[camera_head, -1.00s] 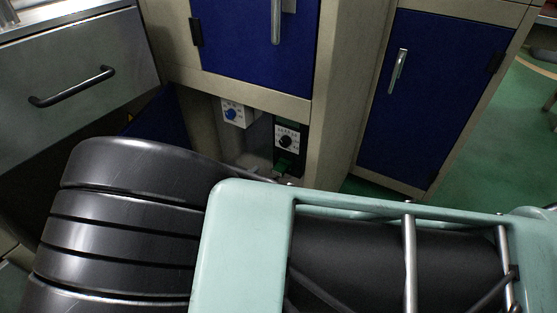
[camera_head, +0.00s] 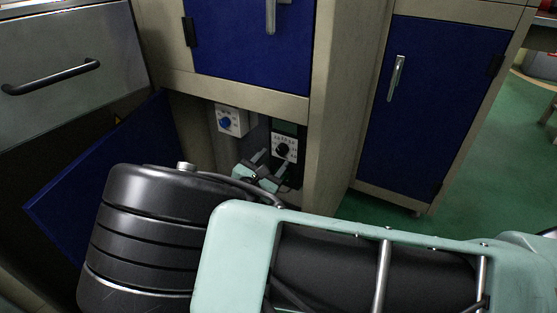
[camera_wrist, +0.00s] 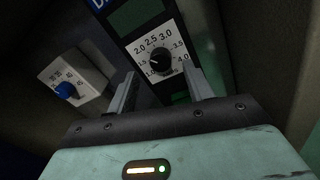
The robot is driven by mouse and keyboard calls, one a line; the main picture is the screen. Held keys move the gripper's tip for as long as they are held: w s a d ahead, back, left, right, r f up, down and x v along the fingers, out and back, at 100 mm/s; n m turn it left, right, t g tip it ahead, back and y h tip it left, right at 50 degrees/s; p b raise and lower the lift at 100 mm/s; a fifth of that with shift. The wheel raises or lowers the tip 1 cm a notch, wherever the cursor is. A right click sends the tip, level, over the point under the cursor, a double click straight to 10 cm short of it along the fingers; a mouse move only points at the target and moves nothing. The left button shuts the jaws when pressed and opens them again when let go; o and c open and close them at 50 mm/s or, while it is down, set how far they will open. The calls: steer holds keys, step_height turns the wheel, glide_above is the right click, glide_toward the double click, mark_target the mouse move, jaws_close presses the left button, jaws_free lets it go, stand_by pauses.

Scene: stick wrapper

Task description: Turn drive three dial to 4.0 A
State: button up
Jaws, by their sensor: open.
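The black drive dial (camera_wrist: 160,61) sits on a white scale plate (camera_wrist: 153,47) marked from about 1.0 to 4.0. Its pointer direction is too small to read surely. In the head view the dial (camera_head: 283,151) is inside the open lower compartment. My gripper (camera_wrist: 160,88) is open, its two fingers pointing toward the dial from below, apart from it and empty. In the head view my gripper (camera_head: 262,170) shows just below and left of the dial. A blue knob (camera_wrist: 66,90) on a white plate is to the left; it also shows in the head view (camera_head: 225,123).
The open blue door (camera_head: 100,180) hangs left of the compartment. A beige cabinet post (camera_head: 335,100) bounds it on the right, and a beige rail (camera_head: 250,95) crosses above. A drawer with a black handle (camera_head: 50,77) is at the upper left.

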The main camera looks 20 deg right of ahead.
mark_target(281, 151)
steer(key=shift+b+x, duration=0.5)
steer(key=shift+x, duration=1.6)
steer(key=c, duration=1)
steer(key=shift+r, duration=0.1)
